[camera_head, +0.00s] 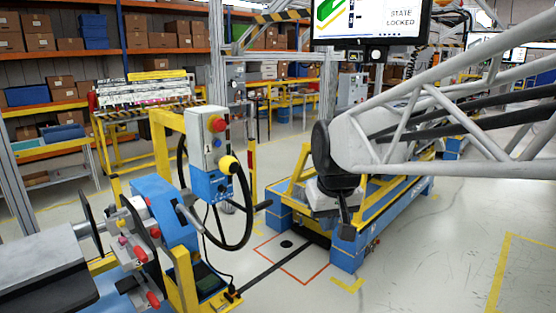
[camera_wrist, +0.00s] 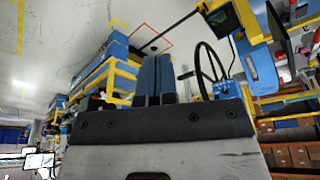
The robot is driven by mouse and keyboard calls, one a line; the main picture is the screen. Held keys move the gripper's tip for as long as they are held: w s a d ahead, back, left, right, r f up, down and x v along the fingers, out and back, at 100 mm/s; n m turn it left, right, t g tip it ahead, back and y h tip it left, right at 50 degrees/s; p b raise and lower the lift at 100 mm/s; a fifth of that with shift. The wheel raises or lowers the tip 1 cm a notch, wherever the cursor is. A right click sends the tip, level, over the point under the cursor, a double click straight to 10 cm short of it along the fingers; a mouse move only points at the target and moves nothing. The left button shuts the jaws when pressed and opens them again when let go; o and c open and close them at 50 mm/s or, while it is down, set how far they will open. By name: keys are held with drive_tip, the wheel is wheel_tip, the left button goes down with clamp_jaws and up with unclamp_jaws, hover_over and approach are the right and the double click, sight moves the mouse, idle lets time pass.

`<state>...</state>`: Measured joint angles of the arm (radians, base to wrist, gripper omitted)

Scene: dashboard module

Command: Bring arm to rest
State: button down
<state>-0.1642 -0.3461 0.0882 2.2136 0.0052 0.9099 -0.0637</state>
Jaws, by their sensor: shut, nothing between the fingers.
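My arm (camera_head: 440,110) reaches in from the right as a pale lattice frame with a dark joint at its end. My gripper (camera_head: 346,230) hangs below that joint, pointing down, in front of the blue and yellow bench. In the wrist view my gripper (camera_wrist: 156,62) shows two blue-grey fingers side by side, shut with nothing between them. In the head view the fingers are small and dark. I cannot tell whether the gripper touches the bench behind it; it looks apart from it.
A blue and yellow bench (camera_head: 350,250) stands behind my gripper. To its left is a control box (camera_head: 207,138) with a black steering wheel (camera_head: 248,215). A monitor (camera_head: 372,22) reads "STATE LOCKED". The floor at lower right (camera_head: 440,265) is clear. Shelves with boxes line the back.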

drive_tip(key=s+d+f+m, duration=0.1)
drive_tip(key=s+d+f, duration=0.3)
drive_tip(key=s, duration=0.5)
drive_tip(key=s+d+f+m, duration=0.1)
drive_tip(key=s+d+f, duration=0.3)
drive_tip(key=s, duration=0.6)
drive_tip(key=shift+d+f+m+g+h, duration=0.15)
drive_tip(key=shift+d+m+g+h, duration=0.15)
drive_tip(key=shift+m+h, duration=0.1)
